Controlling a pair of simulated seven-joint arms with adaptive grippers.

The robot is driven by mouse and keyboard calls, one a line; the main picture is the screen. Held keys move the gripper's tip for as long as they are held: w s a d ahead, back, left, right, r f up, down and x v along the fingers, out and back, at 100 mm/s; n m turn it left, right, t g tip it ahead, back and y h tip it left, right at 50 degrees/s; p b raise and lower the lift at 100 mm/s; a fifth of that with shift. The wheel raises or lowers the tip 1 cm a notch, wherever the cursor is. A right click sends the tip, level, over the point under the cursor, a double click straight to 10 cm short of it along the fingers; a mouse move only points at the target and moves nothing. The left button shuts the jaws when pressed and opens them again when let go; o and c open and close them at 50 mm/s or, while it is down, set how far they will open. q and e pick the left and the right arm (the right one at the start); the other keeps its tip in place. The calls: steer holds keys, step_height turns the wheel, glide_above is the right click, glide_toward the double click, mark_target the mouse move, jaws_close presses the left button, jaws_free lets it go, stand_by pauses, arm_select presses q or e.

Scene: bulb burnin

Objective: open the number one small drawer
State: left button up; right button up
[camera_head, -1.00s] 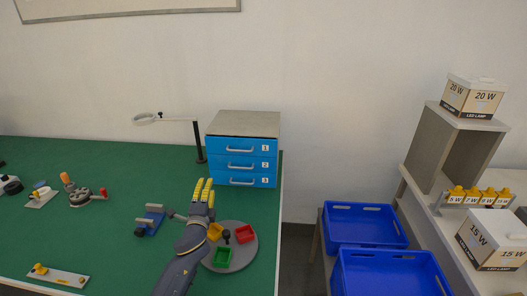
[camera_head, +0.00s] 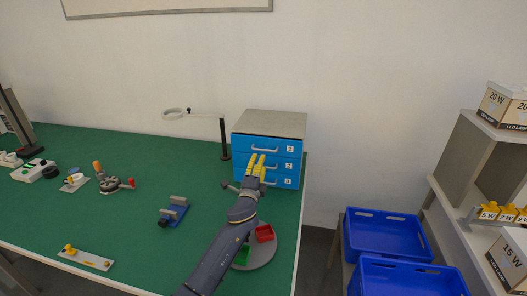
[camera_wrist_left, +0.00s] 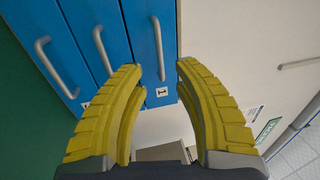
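The blue drawer unit (camera_head: 235,152) with a grey top stands at the right back of the green table. Its number one small drawer (camera_head: 291,157) is the top one and looks shut, above drawers 2 and 3. In the left wrist view, the yellow fingers of my left gripper (camera_wrist_left: 160,68) are spread apart and empty. The number one handle (camera_wrist_left: 158,48) lies between the fingertips in the picture; I see no contact. My right gripper is not in view.
A round grey tray (camera_head: 264,252) with red and green bins lies under my left arm. A lamp (camera_head: 224,140) stands left of the drawers. Blue crates (camera_head: 388,226) are right of the table. A blue fixture (camera_head: 173,213) sits left of my arm.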

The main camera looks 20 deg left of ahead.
mark_target(263, 150)
arm_select(q)
steer(key=shift+w+a+r, duration=0.1)
steer(key=shift+w+r, duration=0.15)
steer(key=shift+w, duration=1)
steer(key=shift+w+a+r, duration=0.1)
steer(key=shift+w+r, duration=0.1)
steer(key=shift+w, duration=1.1)
steer(key=shift+w+a+r, duration=0.1)
steer(key=shift+w+r, duration=0.15)
steer(key=shift+w, duration=1)
steer(key=shift+c, duration=0.2)
jaws_close()
